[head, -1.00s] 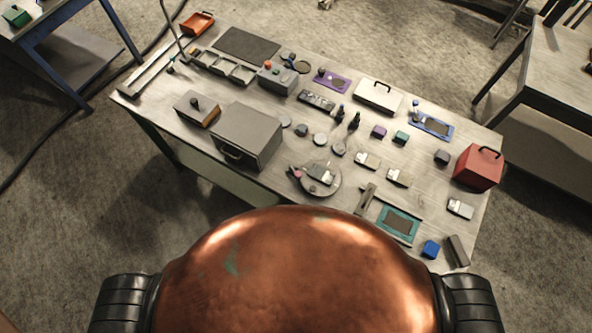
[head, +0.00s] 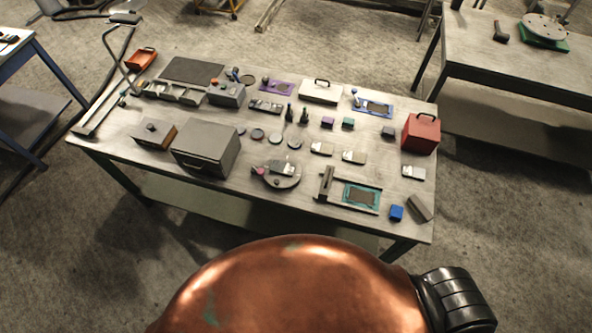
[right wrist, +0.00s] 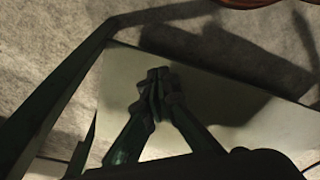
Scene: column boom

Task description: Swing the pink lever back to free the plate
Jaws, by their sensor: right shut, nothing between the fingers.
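A round grey disc (head: 292,183) lies near the front edge of the workbench in the head view. A small pale and dark plate (head: 284,168) sits on it. A pink-tipped lever (head: 257,170) is at the disc's left side; its exact angle is too small to tell. My right gripper (right wrist: 156,92) shows in the right wrist view, shut and empty, above a pale flat surface and clear of the lever. Neither gripper shows in the head view, and my left gripper is out of sight.
Left of the disc stands a large grey box (head: 205,150). To the right are a teal-framed tray (head: 361,195), a blue cube (head: 396,213) and a red case (head: 420,133). Open floor lies in front of the workbench (head: 120,130).

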